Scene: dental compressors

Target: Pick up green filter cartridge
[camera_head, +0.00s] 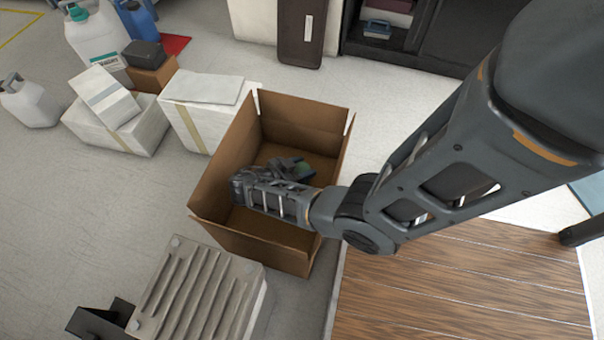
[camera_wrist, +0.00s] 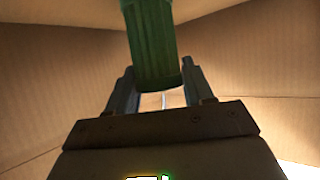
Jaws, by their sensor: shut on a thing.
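The green filter cartridge (camera_wrist: 153,45) is a ribbed dark green cylinder in the wrist view. It stands between the two fingers of my gripper (camera_wrist: 160,88), which is shut on it, and its upper end runs out of the top of the picture. In the head view my gripper (camera_head: 292,168) is inside an open cardboard box (camera_head: 222,165). Only a small greenish patch shows at the jaws there, so most of the cartridge is hidden. I cannot tell whether the cartridge touches the box.
Box walls surround my gripper. White boxes (camera_head: 120,140) and jugs (camera_head: 95,40) stand at upper left. A ribbed grey unit (camera_head: 195,295) stands in front of the box. A wooden surface (camera_head: 460,285) lies at right.

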